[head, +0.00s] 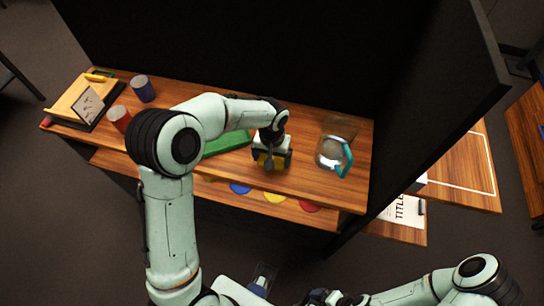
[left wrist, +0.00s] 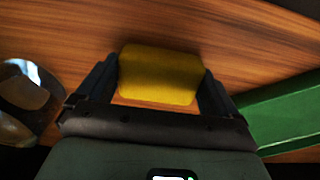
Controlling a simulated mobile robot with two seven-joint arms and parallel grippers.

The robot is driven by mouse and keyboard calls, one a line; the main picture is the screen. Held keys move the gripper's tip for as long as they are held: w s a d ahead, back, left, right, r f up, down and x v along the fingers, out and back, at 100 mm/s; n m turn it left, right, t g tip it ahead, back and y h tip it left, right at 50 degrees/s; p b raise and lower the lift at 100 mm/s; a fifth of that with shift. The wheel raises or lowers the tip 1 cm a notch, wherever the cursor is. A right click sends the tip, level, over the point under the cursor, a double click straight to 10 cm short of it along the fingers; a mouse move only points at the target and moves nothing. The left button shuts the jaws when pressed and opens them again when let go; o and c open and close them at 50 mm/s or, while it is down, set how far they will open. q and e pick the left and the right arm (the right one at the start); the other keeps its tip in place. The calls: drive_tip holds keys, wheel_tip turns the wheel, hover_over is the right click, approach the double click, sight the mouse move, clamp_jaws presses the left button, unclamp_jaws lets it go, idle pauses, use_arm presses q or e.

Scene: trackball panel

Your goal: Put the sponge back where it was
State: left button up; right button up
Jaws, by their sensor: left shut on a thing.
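The yellow sponge (left wrist: 160,75) is between the two dark fingers of my left gripper (left wrist: 160,82) in the left wrist view. The fingers touch its two sides and are shut on it. In the head view my left gripper (head: 271,160) is over the wooden table (head: 310,130), with the sponge (head: 268,161) partly hidden below it. I cannot tell whether the sponge touches the wood. My right gripper is not clearly visible; only part of my right arm shows at the bottom right of the head view.
A green tray or mat (head: 228,143) lies left of my left gripper, partly behind my arm. A glass pitcher with a teal handle (head: 333,153) stands to its right. Red (head: 119,117) and blue (head: 143,89) cups stand left. Coloured discs (head: 274,197) lie on the lower front shelf. A black panel (head: 250,50) rises behind.

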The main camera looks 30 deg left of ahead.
use_arm(q)
drive_tip(key=shift+f, duration=0.2)
drive_tip(key=o, duration=0.6)
drive_tip(key=shift+c, duration=0.2)
drive_tip(key=shift+r, duration=0.3)
wheel_tip(320, 180, up, 12)
drive_tip(key=p, duration=0.1)
drive_tip(key=shift+f, duration=0.1)
